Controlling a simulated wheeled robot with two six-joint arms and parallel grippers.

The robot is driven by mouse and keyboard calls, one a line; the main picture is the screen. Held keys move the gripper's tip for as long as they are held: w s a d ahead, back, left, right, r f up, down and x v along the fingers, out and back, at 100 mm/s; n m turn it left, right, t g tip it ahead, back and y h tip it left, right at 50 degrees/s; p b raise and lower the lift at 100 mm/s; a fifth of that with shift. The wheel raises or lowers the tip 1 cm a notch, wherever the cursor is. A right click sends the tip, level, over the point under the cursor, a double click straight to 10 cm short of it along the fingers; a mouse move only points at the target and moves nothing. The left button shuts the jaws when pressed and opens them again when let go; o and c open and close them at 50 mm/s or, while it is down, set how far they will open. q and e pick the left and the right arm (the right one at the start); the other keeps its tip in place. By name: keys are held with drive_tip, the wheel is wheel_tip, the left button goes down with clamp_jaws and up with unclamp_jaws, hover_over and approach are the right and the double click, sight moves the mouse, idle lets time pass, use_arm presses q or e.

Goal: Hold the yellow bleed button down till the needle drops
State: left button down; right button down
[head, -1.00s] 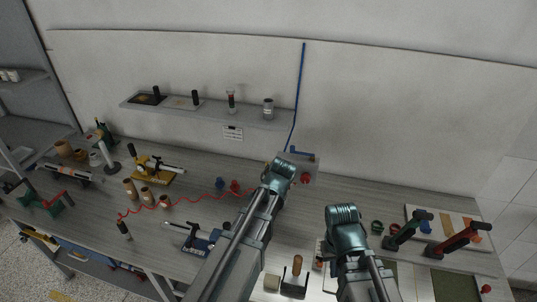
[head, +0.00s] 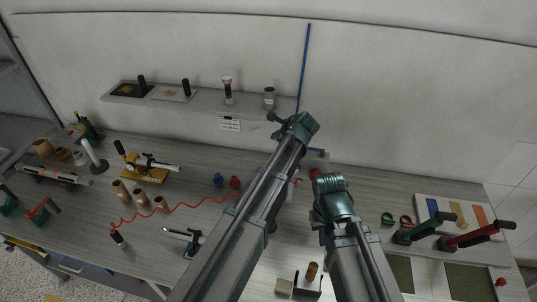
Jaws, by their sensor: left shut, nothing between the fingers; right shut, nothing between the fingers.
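No yellow bleed button or gauge needle can be made out in the head view. A blue pipe (head: 305,65) runs down the wall to a small grey fitting with a red part (head: 314,173), mostly hidden behind my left arm. My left gripper (head: 278,118) is raised in front of the wall, below the shelf's right end. It is shut and empty. My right gripper (head: 332,195) is over the bench, right of my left arm. It is shut and empty, its fingertips mostly hidden by its own wrist.
A red coiled hose (head: 170,211) crosses the bench (head: 75,225) from a black-handled tool. A wall shelf (head: 205,103) holds small items. A yellow-based device (head: 145,175) and brown cups stand left. Green-handled and red-handled tools (head: 480,236) stand right, near a swatch board (head: 482,202).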

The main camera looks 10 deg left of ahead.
use_arm(q)
drive_tip(key=shift+s, duration=0.1)
wheel_tip(320, 180, down, 9)
drive_tip(key=b, duration=0.8)
drive_tip(key=shift+r+b, duration=0.1)
drive_tip(key=shift+b, duration=0.3)
idle(1.6)
drive_tip(key=shift+f+b, duration=0.4)
drive_tip(key=shift+b, duration=0.05)
